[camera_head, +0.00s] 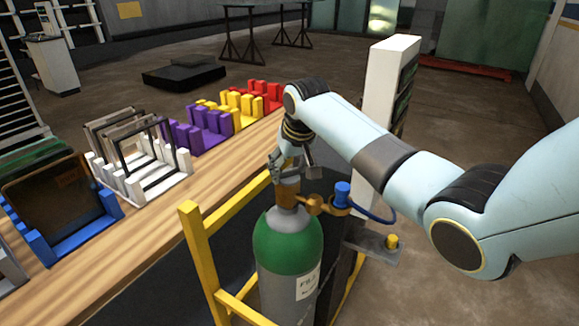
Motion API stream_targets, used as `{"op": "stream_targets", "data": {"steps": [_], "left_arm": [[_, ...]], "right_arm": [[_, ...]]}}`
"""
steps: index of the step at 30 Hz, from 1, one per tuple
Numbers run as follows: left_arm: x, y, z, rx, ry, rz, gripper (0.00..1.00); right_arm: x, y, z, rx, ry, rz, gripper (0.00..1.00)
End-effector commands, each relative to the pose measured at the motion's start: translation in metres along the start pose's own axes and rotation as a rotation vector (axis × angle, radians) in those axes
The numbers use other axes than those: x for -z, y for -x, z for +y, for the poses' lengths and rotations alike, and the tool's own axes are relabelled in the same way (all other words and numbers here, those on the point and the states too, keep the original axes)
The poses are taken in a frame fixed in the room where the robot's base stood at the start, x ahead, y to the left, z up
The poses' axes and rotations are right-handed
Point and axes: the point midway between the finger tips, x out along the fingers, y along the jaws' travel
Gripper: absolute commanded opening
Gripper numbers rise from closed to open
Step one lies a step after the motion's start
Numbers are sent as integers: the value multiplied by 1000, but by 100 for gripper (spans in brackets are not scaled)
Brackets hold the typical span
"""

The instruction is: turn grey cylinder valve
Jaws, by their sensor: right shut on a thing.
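A grey gas cylinder (287,260) with a green shoulder stands upright at the bottom middle. Its brass valve neck (287,196) is on top, and a brass regulator with a blue knob (342,193) is fixed at its right. My right gripper (284,172) comes down from above and is shut at the top of the valve. The fingers and wrist hide the valve's handwheel, so its turn angle cannot be told. My left gripper does not show.
A yellow frame (198,262) stands beside the cylinder at its left. A wooden bench (150,222) with blue, white, purple, yellow and red racks runs along the left. A tall white cabinet (386,85) stands behind my right arm. A blue hose (378,217) curves right of the regulator.

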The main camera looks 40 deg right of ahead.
Motion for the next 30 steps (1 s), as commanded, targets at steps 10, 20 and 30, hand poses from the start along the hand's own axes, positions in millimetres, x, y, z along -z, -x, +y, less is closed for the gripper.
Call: {"op": "stream_targets", "data": {"steps": [10, 20, 30], "left_arm": [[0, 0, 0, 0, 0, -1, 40], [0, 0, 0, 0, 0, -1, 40], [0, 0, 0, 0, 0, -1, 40]], "right_arm": [[2, 1, -1, -57, -140, 3, 24], [2, 1, -1, -69, -170, 3, 24], [2, 1, -1, -69, -169, 2, 66]]}}
